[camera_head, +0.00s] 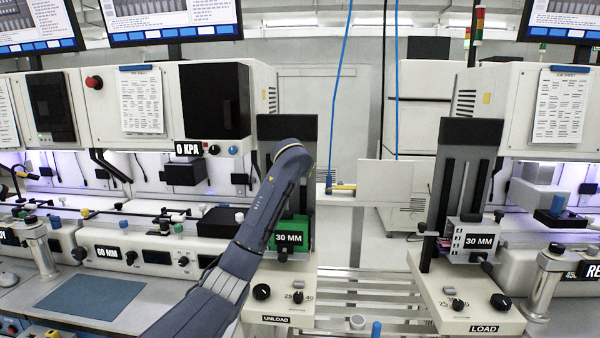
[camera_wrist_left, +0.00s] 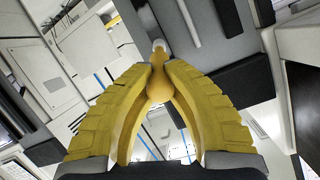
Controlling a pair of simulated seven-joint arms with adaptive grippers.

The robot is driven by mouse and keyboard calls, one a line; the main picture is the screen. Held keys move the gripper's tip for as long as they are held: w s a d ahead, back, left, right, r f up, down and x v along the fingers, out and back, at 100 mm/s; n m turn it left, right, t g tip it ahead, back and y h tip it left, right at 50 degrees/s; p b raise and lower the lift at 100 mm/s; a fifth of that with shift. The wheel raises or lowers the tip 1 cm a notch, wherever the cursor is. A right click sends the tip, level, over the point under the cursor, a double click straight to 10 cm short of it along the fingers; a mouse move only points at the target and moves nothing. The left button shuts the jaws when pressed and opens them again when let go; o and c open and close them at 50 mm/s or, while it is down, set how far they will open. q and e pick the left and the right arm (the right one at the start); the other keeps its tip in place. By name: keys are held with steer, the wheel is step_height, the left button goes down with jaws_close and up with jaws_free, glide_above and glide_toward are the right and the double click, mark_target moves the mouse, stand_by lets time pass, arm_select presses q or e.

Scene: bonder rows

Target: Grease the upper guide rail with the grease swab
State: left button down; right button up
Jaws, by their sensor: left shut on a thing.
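My left gripper (camera_wrist_left: 160,85) is shut on the grease swab, which has an orange-yellow handle (camera_wrist_left: 160,88) and a pale tip (camera_wrist_left: 159,45). I cannot make out for certain which part is the upper guide rail. My right gripper is not in view.
The unload station (camera_head: 285,307) carries a green 30 MM block (camera_head: 293,240). The load station (camera_head: 470,300) with its dark tower (camera_head: 467,150) stands to the right, with a gap between them. A blue mat (camera_head: 90,300) lies on the left bench. Blue hoses (camera_head: 341,80) hang behind.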

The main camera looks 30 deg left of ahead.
arm_select(q)
steer(key=shift+r, duration=2)
steer(key=shift+f, duration=5.95)
steer(key=shift+r, duration=6)
steer(key=shift+s+d, duration=0.45)
steer(key=shift+s, duration=0.45)
steer(key=shift+s+d, duration=0.4)
steer(key=shift+s, duration=0.45)
steer(key=shift+s+d, duration=0.45)
steer(key=shift+s, duration=0.45)
steer(key=shift+s+d, duration=0.1)
steer(key=shift+s+d, duration=0.3)
steer(key=shift+s, duration=0.35)
steer(key=shift+s+d, duration=0.3)
steer(key=shift+s, duration=0.3)
